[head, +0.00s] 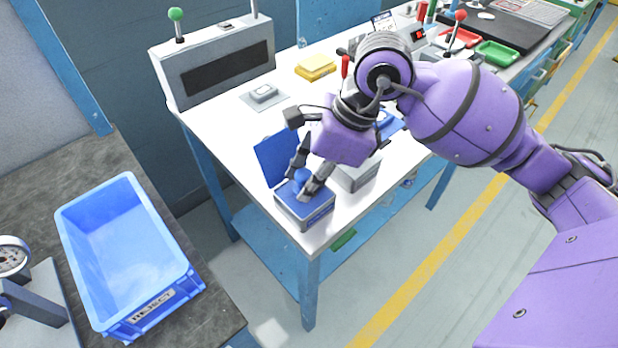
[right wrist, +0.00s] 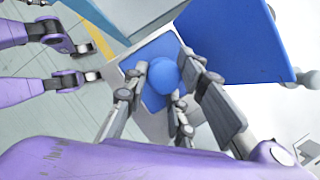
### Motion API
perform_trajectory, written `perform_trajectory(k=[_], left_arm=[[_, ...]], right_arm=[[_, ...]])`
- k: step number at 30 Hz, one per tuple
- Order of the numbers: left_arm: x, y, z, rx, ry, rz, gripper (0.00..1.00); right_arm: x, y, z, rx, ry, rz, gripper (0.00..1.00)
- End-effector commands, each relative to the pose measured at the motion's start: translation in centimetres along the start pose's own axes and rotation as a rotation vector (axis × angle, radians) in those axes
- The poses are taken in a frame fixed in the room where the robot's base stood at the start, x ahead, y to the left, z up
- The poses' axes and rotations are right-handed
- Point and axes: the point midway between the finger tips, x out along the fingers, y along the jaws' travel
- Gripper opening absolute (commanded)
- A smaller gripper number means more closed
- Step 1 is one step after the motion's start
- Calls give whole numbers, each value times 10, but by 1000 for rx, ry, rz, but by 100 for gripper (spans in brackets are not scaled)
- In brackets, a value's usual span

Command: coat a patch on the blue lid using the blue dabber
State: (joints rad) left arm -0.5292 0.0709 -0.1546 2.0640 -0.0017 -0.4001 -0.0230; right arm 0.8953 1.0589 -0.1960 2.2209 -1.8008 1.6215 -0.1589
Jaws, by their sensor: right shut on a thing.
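The blue dabber (head: 302,176) has a round knob, and my right gripper (head: 304,187) is shut on it. In the right wrist view the knob (right wrist: 163,74) sits between the fingers of the right gripper (right wrist: 160,92). The dabber is over a grey box with a blue top face (head: 309,211) at the table's near corner. I cannot tell whether its underside touches that face. A blue upright panel (head: 271,157) stands at the box's back edge, like an open lid. Another flat blue piece (head: 396,125) lies farther back, partly hidden by my right arm. My left gripper is not in view.
A grey box (head: 358,176) stands close beside the blue-topped one. A grey block (head: 263,94) and a yellow block (head: 316,66) lie behind on the white table (head: 222,125). A blue reject bin (head: 125,255) is on the dark bench at left.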

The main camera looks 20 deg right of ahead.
Motion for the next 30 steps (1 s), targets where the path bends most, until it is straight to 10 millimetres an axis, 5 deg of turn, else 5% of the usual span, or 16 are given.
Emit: perform_trajectory(k=[10, 30], left_arm=[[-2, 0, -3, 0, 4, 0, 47], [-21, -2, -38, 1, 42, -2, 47]], right_arm=[[-3, 1, 0, 1, 4, 4, 3], [-54, 2, 22, 0, 1, -1, 3]])
